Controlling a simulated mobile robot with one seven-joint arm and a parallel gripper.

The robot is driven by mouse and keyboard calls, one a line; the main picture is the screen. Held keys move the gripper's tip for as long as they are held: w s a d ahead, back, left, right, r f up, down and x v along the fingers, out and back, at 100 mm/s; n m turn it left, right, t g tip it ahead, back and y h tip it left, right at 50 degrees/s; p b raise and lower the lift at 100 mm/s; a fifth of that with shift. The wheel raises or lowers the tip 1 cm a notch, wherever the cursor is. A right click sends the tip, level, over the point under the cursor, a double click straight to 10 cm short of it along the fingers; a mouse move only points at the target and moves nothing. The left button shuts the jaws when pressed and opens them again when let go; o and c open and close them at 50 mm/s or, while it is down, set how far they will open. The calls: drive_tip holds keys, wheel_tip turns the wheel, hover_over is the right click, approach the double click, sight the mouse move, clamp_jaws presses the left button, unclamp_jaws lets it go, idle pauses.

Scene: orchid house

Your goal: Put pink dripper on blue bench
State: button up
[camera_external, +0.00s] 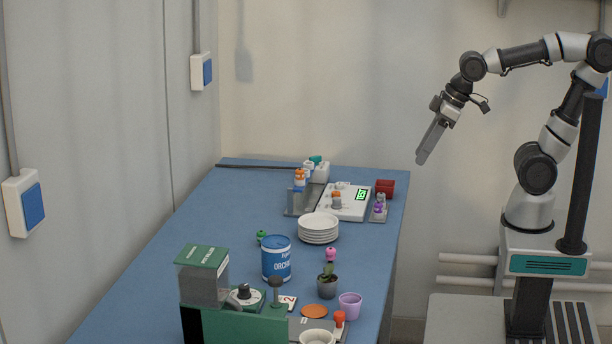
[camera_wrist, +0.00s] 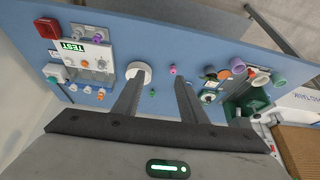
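The pink dripper (camera_external: 331,254) stands on the blue bench (camera_external: 225,225), behind a small potted plant and to the right of a blue can. In the wrist view the pink dripper (camera_wrist: 173,70) shows small, between and just beyond my fingertips, on the blue surface. My gripper (camera_external: 421,160) is raised in the air, above and to the right of the bench's right edge, well apart from the dripper. In the wrist view my gripper (camera_wrist: 160,78) has its two fingers spread, with nothing held between them.
A plate stack (camera_external: 318,236), blue can (camera_external: 276,260), potted plant (camera_external: 327,287) and purple cup (camera_external: 350,305) surround the dripper. A white instrument (camera_external: 345,205) and red box (camera_external: 385,187) stand farther back. A green machine (camera_external: 203,275) is at the front. The bench's left side is clear.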

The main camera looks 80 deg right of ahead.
drive_tip(key=shift+m, duration=0.3)
drive_tip(key=s, duration=0.1)
drive_tip(key=s+d, duration=0.1)
drive_tip(key=s, duration=0.1)
drive_tip(key=s+r, duration=0.1)
drive_tip(key=s, duration=0.1)
drive_tip(key=shift+d, duration=0.25)
drive_tip(key=shift+f, duration=0.1)
